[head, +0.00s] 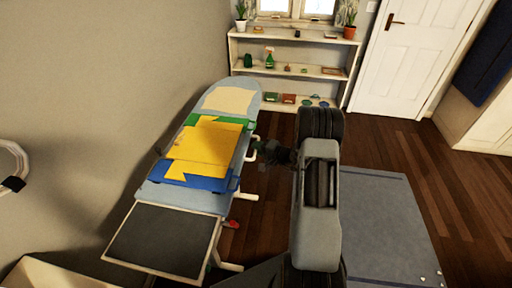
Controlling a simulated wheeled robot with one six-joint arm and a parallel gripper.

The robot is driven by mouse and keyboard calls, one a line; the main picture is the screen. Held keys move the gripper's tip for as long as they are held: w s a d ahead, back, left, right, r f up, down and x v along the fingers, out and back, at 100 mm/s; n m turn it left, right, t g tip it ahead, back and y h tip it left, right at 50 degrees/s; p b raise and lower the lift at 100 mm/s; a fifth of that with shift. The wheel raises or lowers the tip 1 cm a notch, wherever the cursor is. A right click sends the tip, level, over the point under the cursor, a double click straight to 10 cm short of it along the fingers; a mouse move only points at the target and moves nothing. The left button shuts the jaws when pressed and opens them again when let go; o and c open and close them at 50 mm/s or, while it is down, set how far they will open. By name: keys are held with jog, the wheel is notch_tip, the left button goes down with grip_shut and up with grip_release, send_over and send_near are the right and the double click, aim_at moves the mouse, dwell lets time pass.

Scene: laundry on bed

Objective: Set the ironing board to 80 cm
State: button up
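The ironing board (152,196) has a light blue cover and stands along the left wall, with a dark panel at its near end. Yellow, blue and green cloths (208,146) lie on it, and a cream patch shows at its far end. White tube parts stick out along its right side, and a red-tipped part (233,223) shows low on that side. My gripper (259,149) is at the right edge of the board, next to a white tube part. It is small and dark here, so I cannot tell its opening or whether it touches anything.
A white shelf (292,70) with pots and small items stands at the back below a window. A white door (414,50) is at the back right. A grey mat (385,225) lies right of my arm. Bare wood floor shows around it. The wall is close on the board's left.

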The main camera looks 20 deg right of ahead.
jog(key=shift+w+a+f, duration=0.1)
jog(key=shift+w+a, duration=0.15)
jog(key=shift+w, duration=0.15)
jog(key=shift+c, duration=0.3)
grip_shut()
